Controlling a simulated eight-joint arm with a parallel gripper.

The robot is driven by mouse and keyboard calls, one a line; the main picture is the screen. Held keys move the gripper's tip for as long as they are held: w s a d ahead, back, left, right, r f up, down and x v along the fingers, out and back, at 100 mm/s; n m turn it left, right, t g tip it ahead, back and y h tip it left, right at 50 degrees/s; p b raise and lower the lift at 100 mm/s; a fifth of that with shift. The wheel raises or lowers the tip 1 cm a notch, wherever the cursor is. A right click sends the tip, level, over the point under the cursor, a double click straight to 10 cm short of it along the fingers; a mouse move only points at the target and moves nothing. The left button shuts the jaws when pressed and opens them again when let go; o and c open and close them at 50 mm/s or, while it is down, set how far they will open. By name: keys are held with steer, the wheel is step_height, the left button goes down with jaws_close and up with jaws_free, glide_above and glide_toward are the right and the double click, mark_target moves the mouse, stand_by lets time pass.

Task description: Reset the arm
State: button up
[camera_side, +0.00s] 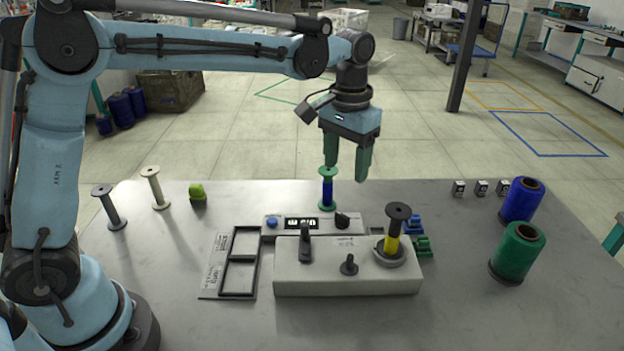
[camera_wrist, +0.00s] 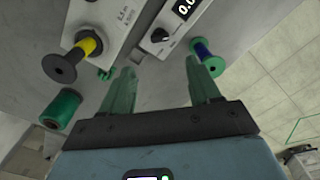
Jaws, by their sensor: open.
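My gripper (camera_side: 346,172) is open and empty, with its green fingers pointing down above the back edge of the table; it also shows in the wrist view (camera_wrist: 161,75). A green-flanged bobbin with blue thread (camera_side: 327,192) stands upright behind the winder, close below the left finger in the side view. In the wrist view this bobbin (camera_wrist: 202,48) lies just past the right finger, outside the gap. A dark bobbin with yellow thread (camera_side: 392,240) sits on the round seat at the right of the white winder (camera_side: 340,285); it shows in the wrist view (camera_wrist: 84,48).
An empty two-compartment tray (camera_side: 259,262) lies left of the winder. A dark bobbin (camera_side: 110,208), a cream bobbin (camera_side: 156,190) and a yellow-green piece (camera_side: 198,196) stand back left. A blue spool (camera_side: 521,202) and a green spool (camera_side: 517,253) stand right. The front table is clear.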

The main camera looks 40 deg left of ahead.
steer(key=s+a+t, duration=0.3)
steer(key=s+a, duration=0.1)
steer(key=s, duration=0.4)
steer(key=s+a+f+t, duration=0.1)
steer(key=s+a+t, duration=0.3)
steer(key=s, duration=0.4)
steer(key=shift+a, duration=0.35)
